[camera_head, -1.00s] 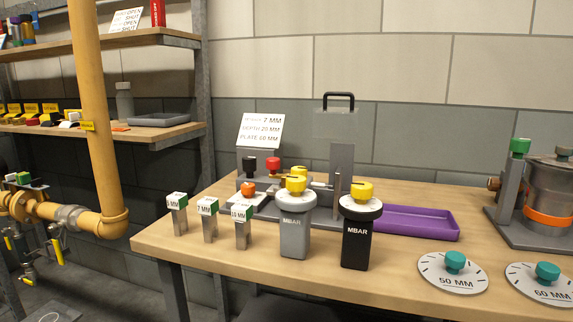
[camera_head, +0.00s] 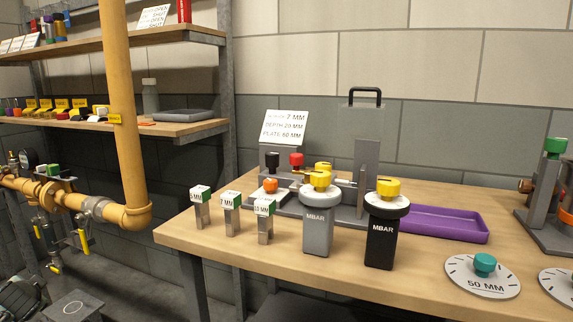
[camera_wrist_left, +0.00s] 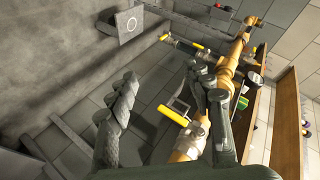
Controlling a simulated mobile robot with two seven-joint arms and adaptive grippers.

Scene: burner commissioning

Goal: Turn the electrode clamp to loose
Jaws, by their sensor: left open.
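A grey fixture (camera_head: 367,165) stands at the back of the bench in the head view. It carries a black knob (camera_head: 272,160), a red knob (camera_head: 296,159), an orange knob (camera_head: 270,185) and a yellow knob (camera_head: 323,168). A thin pale rod (camera_head: 345,183) lies across it. I cannot tell which of these knobs is the electrode clamp; the grey MBAR gauge (camera_head: 317,228) hides part of the fixture. My left gripper (camera_wrist_left: 170,88) is open and empty in the left wrist view, above the floor near the yellow pipe and away from the bench. My right gripper is not in view.
The black MBAR gauge (camera_head: 382,240) and several labelled blocks (camera_head: 232,214) stand along the bench front. A purple tray (camera_head: 445,224) lies to the right. The yellow pipe (camera_head: 121,120) rises left of the bench, also in the wrist view (camera_wrist_left: 227,75). A card (camera_head: 285,126) stands behind.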

